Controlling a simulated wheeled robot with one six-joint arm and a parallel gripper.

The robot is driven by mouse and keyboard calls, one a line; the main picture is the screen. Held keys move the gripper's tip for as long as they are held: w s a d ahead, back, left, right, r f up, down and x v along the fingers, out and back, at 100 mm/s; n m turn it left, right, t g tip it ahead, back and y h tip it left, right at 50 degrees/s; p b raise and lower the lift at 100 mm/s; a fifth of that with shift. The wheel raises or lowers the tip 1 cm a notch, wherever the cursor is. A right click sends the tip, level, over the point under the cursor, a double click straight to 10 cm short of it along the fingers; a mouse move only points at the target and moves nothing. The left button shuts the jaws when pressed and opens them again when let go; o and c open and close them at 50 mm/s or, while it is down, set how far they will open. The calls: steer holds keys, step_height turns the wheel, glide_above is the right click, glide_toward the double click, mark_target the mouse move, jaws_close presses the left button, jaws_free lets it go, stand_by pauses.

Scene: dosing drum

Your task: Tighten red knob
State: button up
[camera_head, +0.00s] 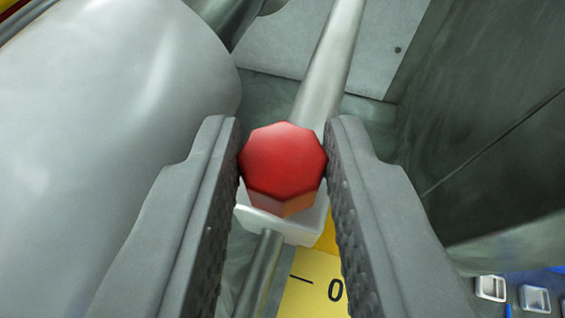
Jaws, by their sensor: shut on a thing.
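The red knob (283,160) is a faceted, roughly octagonal knob in the middle of the head camera view. It sits on a pale block (288,224) on a metal rod. My gripper (283,150) is shut on the knob, with one dark ridged finger against its left side and the other against its right side. The knob's underside is partly hidden by its own top.
A large grey rounded drum (100,150) fills the left side. A metal rod (330,65) runs up behind the knob. A yellow scale (312,292) marked 0 lies below. A dark metal wall (490,140) stands at right, with small pale fittings (535,298) at the lower right.

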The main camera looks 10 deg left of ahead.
steer(key=shift+a+m+h, duration=0.25)
steer(key=shift+m+h, duration=1.15)
steer(key=shift+h, duration=0.2)
steer(key=shift+m+h, duration=0.4)
steer(key=shift+h, duration=0.1)
steer(key=o, duration=1)
steer(key=v, duration=1.7)
steer(key=shift+r, duration=0.3)
steer(key=shift+c, duration=0.2)
